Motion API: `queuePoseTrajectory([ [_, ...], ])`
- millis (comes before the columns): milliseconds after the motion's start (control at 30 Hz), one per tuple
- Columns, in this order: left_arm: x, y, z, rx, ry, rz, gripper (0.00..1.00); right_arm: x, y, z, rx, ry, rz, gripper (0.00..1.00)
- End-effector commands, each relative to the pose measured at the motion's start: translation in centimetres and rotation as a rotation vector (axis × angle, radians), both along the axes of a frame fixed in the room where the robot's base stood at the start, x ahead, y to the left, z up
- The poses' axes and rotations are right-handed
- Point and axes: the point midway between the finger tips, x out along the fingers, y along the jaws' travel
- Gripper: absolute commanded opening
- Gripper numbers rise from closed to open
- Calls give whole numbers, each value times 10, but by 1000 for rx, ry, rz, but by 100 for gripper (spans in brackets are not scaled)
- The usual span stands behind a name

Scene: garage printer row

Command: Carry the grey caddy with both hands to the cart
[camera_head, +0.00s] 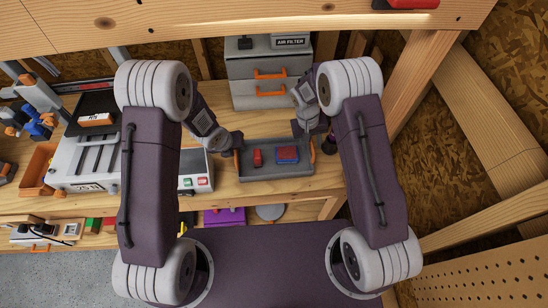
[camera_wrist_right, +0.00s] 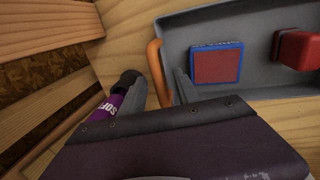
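The grey caddy (camera_head: 275,171) is a shallow tray with an orange handle at each end. It appears to rest on the wooden workbench, with a red item and a blue-rimmed red block inside. My left gripper (camera_head: 236,150) is at its left handle; its fingers are too small to read. My right gripper (camera_head: 313,143) is at the right handle. In the right wrist view, the caddy (camera_wrist_right: 255,86) shows its orange handle (camera_wrist_right: 156,70) between my right gripper's fingers (camera_wrist_right: 170,88); whether they press on it is unclear. I cannot make out a cart.
A grey drawer cabinet (camera_head: 255,84) stands behind the caddy. A grey machine with red and green buttons (camera_head: 194,171) stands close on its left. A dark bottle with a purple label (camera_wrist_right: 118,98) stands just outside the right handle. A wooden post (camera_head: 415,80) rises at the right.

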Motion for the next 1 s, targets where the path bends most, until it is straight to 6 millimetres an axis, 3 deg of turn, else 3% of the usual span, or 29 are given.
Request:
queuePoseTrajectory([
  [333,2,-1,-4,0,0,0,38,0,-1,-4,0,-1,0,38],
  [467,2,-1,-4,0,0,0,5,0,-1,-4,0,-1,0,5],
  [500,2,-1,-4,0,0,0,0,0,-1,-4,0,-1,0,0],
  [1000,1,-1,-4,0,0,0,0,0,-1,-4,0,-1,0,0],
])
